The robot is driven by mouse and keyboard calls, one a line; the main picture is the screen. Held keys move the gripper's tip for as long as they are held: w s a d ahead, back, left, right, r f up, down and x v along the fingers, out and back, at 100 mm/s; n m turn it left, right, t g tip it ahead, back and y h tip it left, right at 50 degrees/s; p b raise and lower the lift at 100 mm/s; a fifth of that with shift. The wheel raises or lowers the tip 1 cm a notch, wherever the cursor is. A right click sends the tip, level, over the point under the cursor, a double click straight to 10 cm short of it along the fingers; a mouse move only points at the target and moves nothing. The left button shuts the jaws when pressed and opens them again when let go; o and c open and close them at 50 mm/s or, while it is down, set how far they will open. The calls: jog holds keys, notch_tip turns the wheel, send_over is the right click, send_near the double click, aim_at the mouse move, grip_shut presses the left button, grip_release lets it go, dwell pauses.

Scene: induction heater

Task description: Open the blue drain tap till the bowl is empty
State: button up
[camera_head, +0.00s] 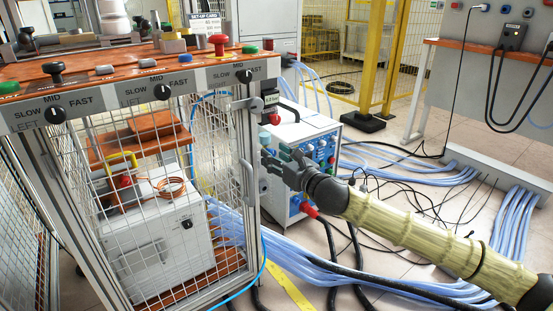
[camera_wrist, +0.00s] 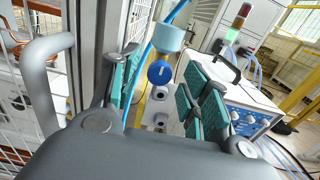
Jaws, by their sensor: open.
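The blue drain tap (camera_wrist: 159,73) shows in the wrist view as a round blue knob with a pale mark on its face. It sits just below a pale blue-green bowl (camera_wrist: 168,38). I cannot tell the liquid level in the bowl. My gripper (camera_wrist: 160,95) is open, with one teal-padded finger on each side of the tap in the picture. The fingers look apart from it, with nothing held. In the head view my gripper (camera_head: 268,162) is beside the cage's right-hand post, and I cannot make out the tap there.
A grey door handle (camera_wrist: 42,85) and the cage post stand close on the left in the wrist view. A white and blue control cabinet (camera_head: 300,150) stands behind my gripper. Blue hoses (camera_head: 340,280) and black cables cover the floor. An orange bench top (camera_head: 130,72) carries several knobs.

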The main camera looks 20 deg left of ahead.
grip_shut()
jog(key=shift+n, duration=0.4)
jog(key=n+p, duration=0.1)
jog(key=n, duration=0.1)
jog(key=shift+r+n, duration=0.1)
jog(key=shift+n, duration=0.2)
jog(key=n+p, duration=0.1)
jog(key=n, duration=0.4)
jog(key=n+p, duration=0.1)
jog(key=n, duration=0.4)
jog(key=shift+n+p, duration=1)
jog(key=shift+n, duration=1.3)
